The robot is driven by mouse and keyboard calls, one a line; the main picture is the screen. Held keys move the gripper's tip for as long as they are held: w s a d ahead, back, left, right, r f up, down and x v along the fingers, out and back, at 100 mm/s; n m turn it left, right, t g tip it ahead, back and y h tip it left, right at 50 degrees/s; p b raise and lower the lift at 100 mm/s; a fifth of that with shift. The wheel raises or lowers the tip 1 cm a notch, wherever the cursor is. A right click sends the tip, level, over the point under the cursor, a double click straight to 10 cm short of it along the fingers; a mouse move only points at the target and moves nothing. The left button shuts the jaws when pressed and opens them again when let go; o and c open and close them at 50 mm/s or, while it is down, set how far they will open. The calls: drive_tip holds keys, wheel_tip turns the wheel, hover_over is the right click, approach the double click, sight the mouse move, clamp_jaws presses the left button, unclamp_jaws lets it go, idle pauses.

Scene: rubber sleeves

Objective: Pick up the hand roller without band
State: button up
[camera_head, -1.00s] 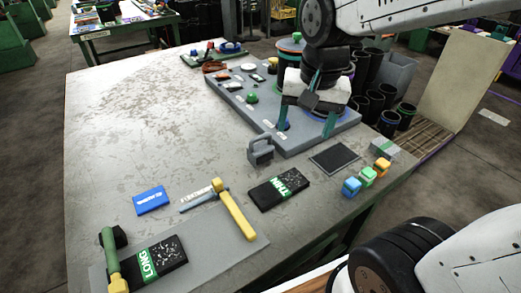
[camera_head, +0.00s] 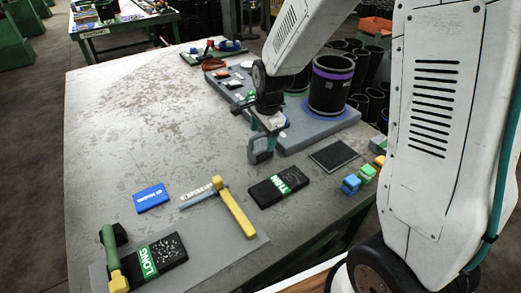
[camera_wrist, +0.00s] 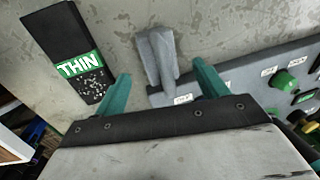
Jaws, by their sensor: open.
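A grey block-like piece with a handle (camera_head: 260,154) stands on the table by the front-left corner of the grey board. It may be the hand roller; I see no coloured band on it. In the wrist view the grey piece (camera_wrist: 157,52) lies between and beyond my two teal fingers. My gripper (camera_head: 264,134) is open, just above and behind the piece in the head view, partly covering it. The wrist view shows the open gripper (camera_wrist: 161,72) empty; contact with the piece cannot be told. A green-handled tool with a black head (camera_head: 111,252) lies at the front left.
The black THIN box (camera_head: 278,188) lies close in front of the grey piece. The grey board (camera_head: 318,128) carries black sleeves and small parts behind it. A dark pad (camera_head: 334,155), coloured blocks and a yellow-handled tool (camera_head: 237,212) lie nearby. The table's left half is mostly clear.

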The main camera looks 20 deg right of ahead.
sight(261, 145)
drive_tip(key=f, duration=0.3)
drive_tip(key=shift+w+f, duration=0.35)
drive_tip(key=c, duration=1.2)
drive_tip(key=shift+c, duration=0.2)
drive_tip(key=shift+r, duration=0.15)
